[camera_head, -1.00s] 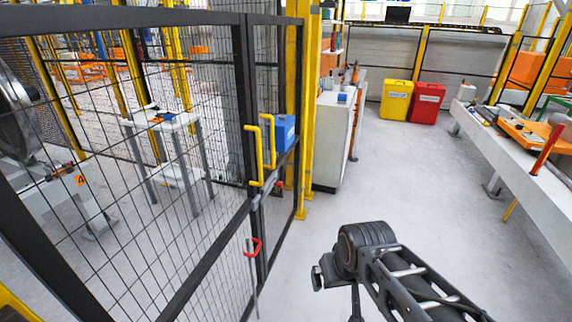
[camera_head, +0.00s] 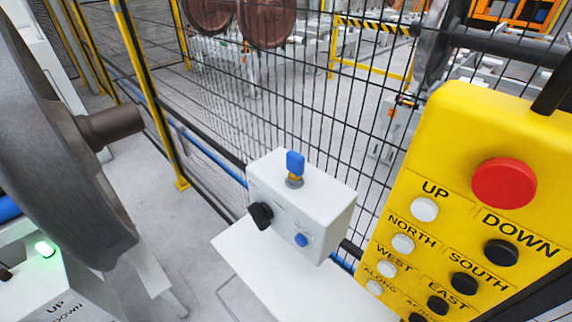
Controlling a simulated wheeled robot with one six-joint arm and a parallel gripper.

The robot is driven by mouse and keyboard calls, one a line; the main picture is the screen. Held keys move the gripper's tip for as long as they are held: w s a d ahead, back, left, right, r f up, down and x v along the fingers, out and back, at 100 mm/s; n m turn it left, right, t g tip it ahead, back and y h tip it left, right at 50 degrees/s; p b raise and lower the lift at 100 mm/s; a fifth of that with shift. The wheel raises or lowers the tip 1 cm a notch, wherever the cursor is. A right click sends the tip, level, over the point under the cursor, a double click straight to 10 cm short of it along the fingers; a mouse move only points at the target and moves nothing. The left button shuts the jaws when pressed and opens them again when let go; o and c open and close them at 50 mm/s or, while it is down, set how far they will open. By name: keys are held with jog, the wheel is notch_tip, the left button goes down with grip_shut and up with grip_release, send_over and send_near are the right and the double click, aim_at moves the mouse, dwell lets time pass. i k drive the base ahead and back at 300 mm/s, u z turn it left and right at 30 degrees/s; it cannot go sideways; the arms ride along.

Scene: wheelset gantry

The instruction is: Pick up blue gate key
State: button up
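The blue gate key (camera_head: 295,162) stands upright in a brass-coloured lock on top of a white control box (camera_head: 325,222). Its blue head is uppermost. The box has a black rotary knob (camera_head: 261,215) and a blue button (camera_head: 301,240) on its front face. It stands on a white shelf (camera_head: 250,262) beside the mesh fence. My gripper is not in view, and nothing touches the key.
A large yellow pendant (camera_head: 455,130) with a red button (camera_head: 503,183) fills the right foreground. A steel wheel (camera_head: 60,150) with an axle end (camera_head: 110,127) stands at the left. Black mesh fence (camera_head: 235,90) runs behind the box. Grey floor (camera_head: 125,180) is clear between wheel and box.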

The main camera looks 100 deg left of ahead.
aim_at(295, 161)
jog(key=u, duration=3.35)
jog(key=k, duration=0.4)
jog(key=u, duration=0.05)
jog(key=i, duration=0.4)
jog(key=u, duration=0.25)
jog(key=k, duration=0.35)
jog(key=u, duration=1)
jog(key=k, duration=0.95)
jog(key=u, duration=0.85)
jog(key=i, duration=1.45)
jog(key=z, duration=0.85)
jog(key=i, duration=1.05)
jog(key=z, duration=1)
